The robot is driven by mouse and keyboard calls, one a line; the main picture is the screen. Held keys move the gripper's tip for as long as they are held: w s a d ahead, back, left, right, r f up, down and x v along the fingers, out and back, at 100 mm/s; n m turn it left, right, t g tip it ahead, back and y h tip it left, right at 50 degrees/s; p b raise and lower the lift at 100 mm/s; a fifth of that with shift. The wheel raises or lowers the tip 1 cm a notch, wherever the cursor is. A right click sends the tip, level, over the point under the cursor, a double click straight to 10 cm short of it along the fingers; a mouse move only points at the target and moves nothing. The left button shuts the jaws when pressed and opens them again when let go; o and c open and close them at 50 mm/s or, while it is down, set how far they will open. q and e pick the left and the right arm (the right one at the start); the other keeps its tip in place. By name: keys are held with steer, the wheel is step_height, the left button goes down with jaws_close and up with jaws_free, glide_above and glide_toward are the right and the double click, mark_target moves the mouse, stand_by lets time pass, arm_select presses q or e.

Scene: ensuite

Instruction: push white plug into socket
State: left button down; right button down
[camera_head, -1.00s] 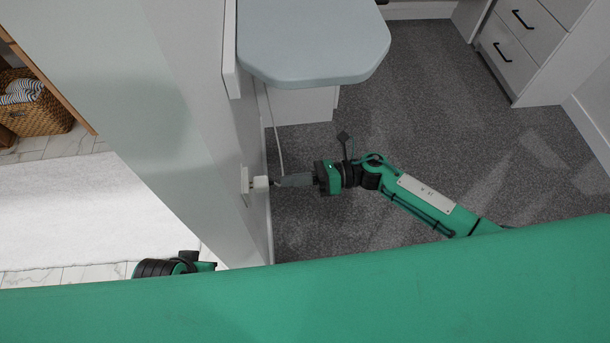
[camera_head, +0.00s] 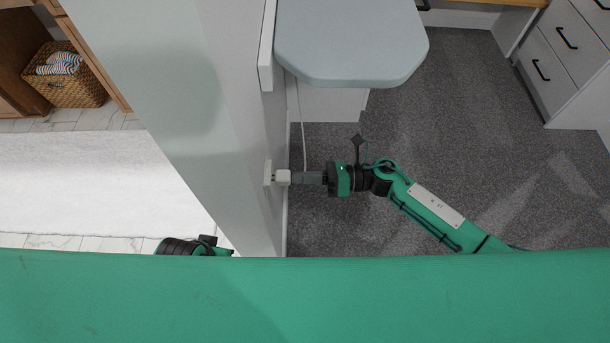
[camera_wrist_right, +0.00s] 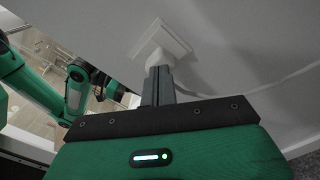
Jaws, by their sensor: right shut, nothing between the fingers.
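The white plug (camera_head: 283,177) is at the white socket plate (camera_head: 268,173) on the wall, to the left of my right gripper. My right gripper (camera_head: 294,178) is shut with nothing between its fingers, and its fingertips are at the back of the plug, apparently touching it. In the right wrist view the shut fingers (camera_wrist_right: 158,72) point at the plug (camera_wrist_right: 157,58), which they partly hide, with the socket plate (camera_wrist_right: 165,40) behind it. Whether any gap is left between plug and socket cannot be made out. Part of my left arm shows beyond the wall; its fingers are not visible.
A grey-blue rounded tabletop (camera_head: 350,40) juts from the wall above the socket. A white cord (camera_head: 303,125) hangs below it. White drawers (camera_head: 565,60) stand at the upper right. The grey carpet (camera_head: 480,130) between is clear.

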steer(key=shift+a, duration=0.4)
